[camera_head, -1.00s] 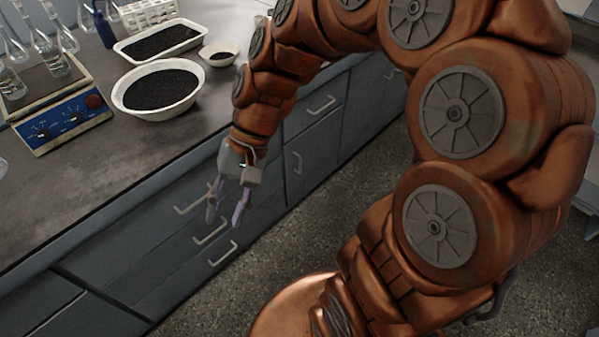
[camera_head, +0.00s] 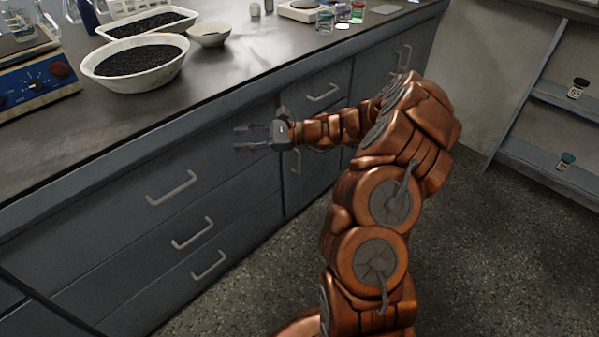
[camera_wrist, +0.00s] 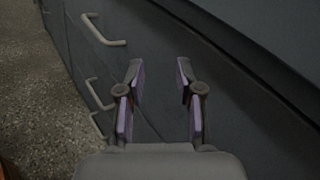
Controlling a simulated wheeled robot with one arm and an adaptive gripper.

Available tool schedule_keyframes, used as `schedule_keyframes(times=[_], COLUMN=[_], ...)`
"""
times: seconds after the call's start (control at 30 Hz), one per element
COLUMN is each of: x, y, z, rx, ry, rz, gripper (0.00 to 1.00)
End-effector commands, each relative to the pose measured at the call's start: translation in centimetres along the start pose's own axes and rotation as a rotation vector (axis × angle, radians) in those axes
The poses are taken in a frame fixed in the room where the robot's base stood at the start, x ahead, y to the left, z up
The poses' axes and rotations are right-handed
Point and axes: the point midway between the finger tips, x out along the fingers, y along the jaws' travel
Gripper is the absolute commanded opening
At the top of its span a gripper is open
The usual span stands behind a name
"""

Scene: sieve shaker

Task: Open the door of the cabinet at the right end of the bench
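The dark grey cabinet (camera_head: 421,52) at the bench's right end is partly hidden by my arm, with a handle (camera_head: 403,57) near its top. To its left, another front has a drawer handle (camera_head: 323,93) and a lower upright handle (camera_head: 296,161) just right of and below my gripper. No front stands visibly open. My gripper (camera_head: 238,138) points left in the head view, in front of the bench fronts below the worktop edge, and is empty. In the wrist view its fingers (camera_wrist: 158,75) are spread apart, with dark fronts behind them.
A bank of drawers has three handles (camera_head: 172,188), which also show in the wrist view (camera_wrist: 103,32). The worktop (camera_head: 240,70) holds a white bowl of dark grains (camera_head: 135,62), a balance (camera_head: 303,10) and jars. Shelves (camera_head: 560,100) stand at the right. The speckled floor (camera_head: 480,250) is clear.

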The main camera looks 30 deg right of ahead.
Motion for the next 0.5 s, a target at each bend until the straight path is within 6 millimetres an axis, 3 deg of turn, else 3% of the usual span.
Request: schedule_keyframes(times=[0.03,0.3,0.4,0.5], x=[-1.6,-11.4,-14.9,-17.7], y=[-0.6,-3.1,-3.1,-2.8], z=[-4.0,-18.7,-23.1,-26.1], rx=[0.042,0.242,0.297,0.337], ry=[0.005,0.03,0.042,0.051], rz=[-0.066,-0.399,-0.499,-0.573], gripper=[0.36,0.36,0.36,0.36])
